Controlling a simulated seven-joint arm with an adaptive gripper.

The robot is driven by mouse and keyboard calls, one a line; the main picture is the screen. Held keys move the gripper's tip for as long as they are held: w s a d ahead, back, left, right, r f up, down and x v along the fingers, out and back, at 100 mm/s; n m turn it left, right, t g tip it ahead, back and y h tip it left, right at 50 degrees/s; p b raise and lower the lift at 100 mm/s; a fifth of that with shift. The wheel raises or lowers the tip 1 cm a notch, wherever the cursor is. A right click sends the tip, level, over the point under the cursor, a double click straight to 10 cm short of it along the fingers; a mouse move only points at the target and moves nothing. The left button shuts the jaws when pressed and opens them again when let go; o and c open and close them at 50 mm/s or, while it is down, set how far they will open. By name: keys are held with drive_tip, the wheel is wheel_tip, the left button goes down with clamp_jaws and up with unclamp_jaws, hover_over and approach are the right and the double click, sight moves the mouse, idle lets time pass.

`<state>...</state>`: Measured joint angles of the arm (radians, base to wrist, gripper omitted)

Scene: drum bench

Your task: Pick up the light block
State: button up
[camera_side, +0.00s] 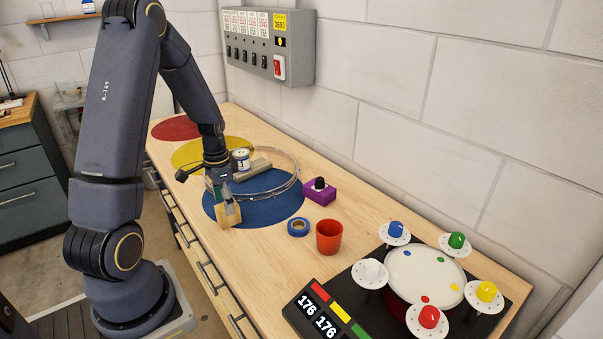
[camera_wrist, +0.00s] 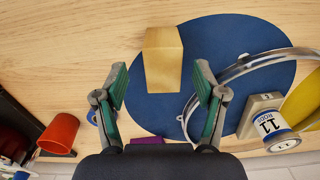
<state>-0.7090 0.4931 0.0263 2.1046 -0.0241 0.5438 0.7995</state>
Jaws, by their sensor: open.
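A light, wood-coloured block (camera_side: 228,216) stands at the front edge of the blue disc (camera_side: 261,207) in the side view. It also shows at the top middle of the wrist view (camera_wrist: 163,62), on the edge of the blue disc (camera_wrist: 215,45). My gripper (camera_side: 222,196) is right at the block in the side view. In the wrist view my gripper (camera_wrist: 161,78) is open, with one green-padded finger to each side of the block's near end. No finger visibly touches the block.
A metal hoop (camera_side: 292,163) lies across the blue and yellow discs, close right of my gripper in the wrist view (camera_wrist: 237,68). A purple box (camera_side: 320,194), blue tape roll (camera_side: 298,228), orange cup (camera_side: 329,237) and drum (camera_side: 426,275) stand rightward. The wall is behind.

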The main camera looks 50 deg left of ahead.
sight(224, 222)
drive_tip(key=f, duration=0.5)
drive_tip(key=shift+w+a, duration=0.15)
drive_tip(key=shift+w, duration=0.15)
drive_tip(key=c, duration=1.3)
